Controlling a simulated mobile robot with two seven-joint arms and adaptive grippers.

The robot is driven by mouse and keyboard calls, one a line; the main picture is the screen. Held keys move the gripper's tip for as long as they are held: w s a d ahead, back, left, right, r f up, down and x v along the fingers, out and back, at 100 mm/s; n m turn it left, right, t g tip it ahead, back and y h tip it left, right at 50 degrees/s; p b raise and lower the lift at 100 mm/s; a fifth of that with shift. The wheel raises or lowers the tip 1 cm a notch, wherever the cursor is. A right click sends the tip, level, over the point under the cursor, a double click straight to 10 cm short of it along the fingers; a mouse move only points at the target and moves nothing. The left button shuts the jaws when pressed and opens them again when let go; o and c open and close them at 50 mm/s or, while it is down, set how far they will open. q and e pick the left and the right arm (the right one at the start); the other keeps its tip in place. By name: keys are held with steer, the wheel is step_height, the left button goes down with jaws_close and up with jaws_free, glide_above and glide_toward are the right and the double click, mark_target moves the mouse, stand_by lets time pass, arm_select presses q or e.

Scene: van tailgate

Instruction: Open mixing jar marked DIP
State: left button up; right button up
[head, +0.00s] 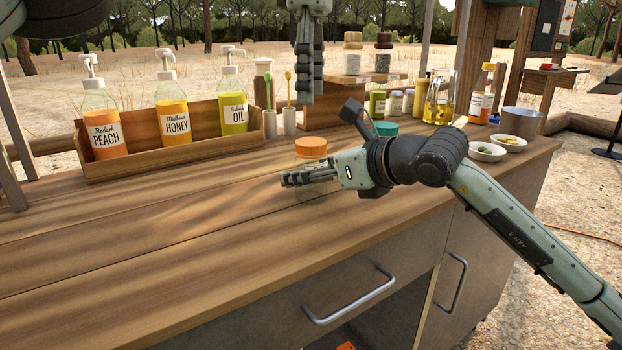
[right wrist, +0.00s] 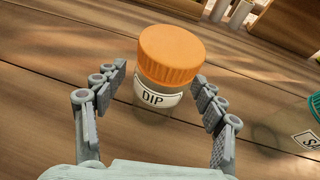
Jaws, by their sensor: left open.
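The jar marked DIP (right wrist: 152,98) stands upright on the wooden counter, with its orange lid (right wrist: 170,55) on. In the head view the orange lid (head: 311,147) shows behind my right gripper (head: 296,179), which hides most of the jar's body. In the right wrist view my right gripper (right wrist: 160,85) is open, its fingers on either side of the jar; a gap shows at the left finger. My left gripper (head: 311,98) is open and empty, pointing down above the counter behind the jar.
A teal-lidded jar (head: 385,129) stands right of the DIP jar, partly behind my right arm. A wooden box (head: 185,153) of pump bottles is at left. Small bowls (head: 487,151) and a metal pot (head: 520,122) stand at right. The front left counter is clear.

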mark_target(311, 141)
jaws_close()
arm_select(q)
steer(key=m, duration=1.7)
steer(key=shift+m, duration=0.4)
steer(key=shift+f, duration=4)
steer(key=shift+c, duration=0.4)
